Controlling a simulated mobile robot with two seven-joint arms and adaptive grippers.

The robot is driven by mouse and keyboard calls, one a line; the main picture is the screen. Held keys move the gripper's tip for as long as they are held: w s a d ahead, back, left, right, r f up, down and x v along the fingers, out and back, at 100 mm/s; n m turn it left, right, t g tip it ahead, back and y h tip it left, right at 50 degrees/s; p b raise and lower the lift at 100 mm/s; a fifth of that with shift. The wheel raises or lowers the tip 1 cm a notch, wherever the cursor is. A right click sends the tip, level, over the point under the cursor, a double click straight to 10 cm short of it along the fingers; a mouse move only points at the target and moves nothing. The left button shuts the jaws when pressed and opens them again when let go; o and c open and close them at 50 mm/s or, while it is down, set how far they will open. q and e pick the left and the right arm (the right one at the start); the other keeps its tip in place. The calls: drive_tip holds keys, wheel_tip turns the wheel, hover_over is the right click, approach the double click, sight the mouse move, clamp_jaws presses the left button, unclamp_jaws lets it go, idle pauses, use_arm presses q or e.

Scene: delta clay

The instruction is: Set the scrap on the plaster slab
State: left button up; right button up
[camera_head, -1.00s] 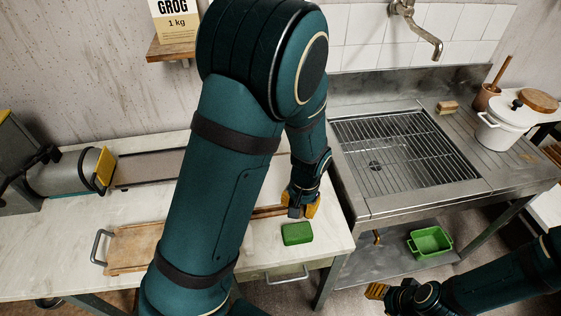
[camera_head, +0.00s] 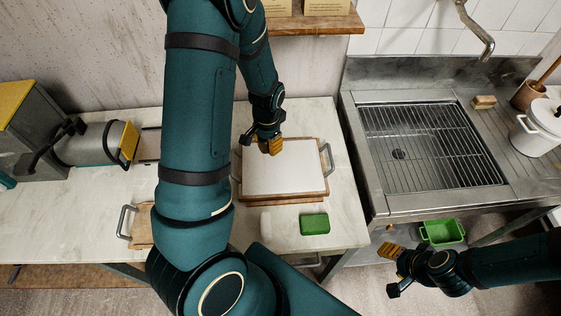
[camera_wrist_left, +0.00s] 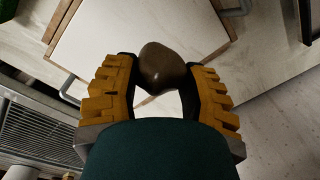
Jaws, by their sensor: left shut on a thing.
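The scrap (camera_wrist_left: 163,68) is a smooth, rounded brown lump between the yellow-padded fingers of my left gripper (camera_wrist_left: 160,82) in the left wrist view. The left gripper (camera_head: 270,146) is shut on it, over the back part of the plaster slab; the head view hides the scrap. The plaster slab (camera_head: 285,175) is a white square in a wooden tray with metal handles on the worktop. It also shows behind the scrap in the left wrist view (camera_wrist_left: 110,40). I cannot tell whether the scrap touches the slab. My right gripper (camera_head: 393,268) is empty, with its fingers apart, low at the right.
A sink with a wire rack (camera_head: 420,145) stands right. A wooden shelf (camera_head: 310,24) hangs above the back. A grey machine (camera_head: 90,145) stands left.

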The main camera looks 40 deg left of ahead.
use_arm(q)
hover_over(268, 165)
wheel_tip(268, 165, down, 6)
drive_tip(key=shift+w+b, duration=0.1)
drive_tip(key=shift+b, duration=0.25)
wheel_tip(268, 165, down, 4)
drive_tip(key=shift+r, duration=0.25)
drive_tip(key=shift+f, duration=0.25)
drive_tip(key=shift+f+b, duration=0.1)
drive_tip(key=shift+b, duration=0.2)
drive_tip(key=o, duration=1.1)
drive_tip(key=shift+o, duration=0.2)
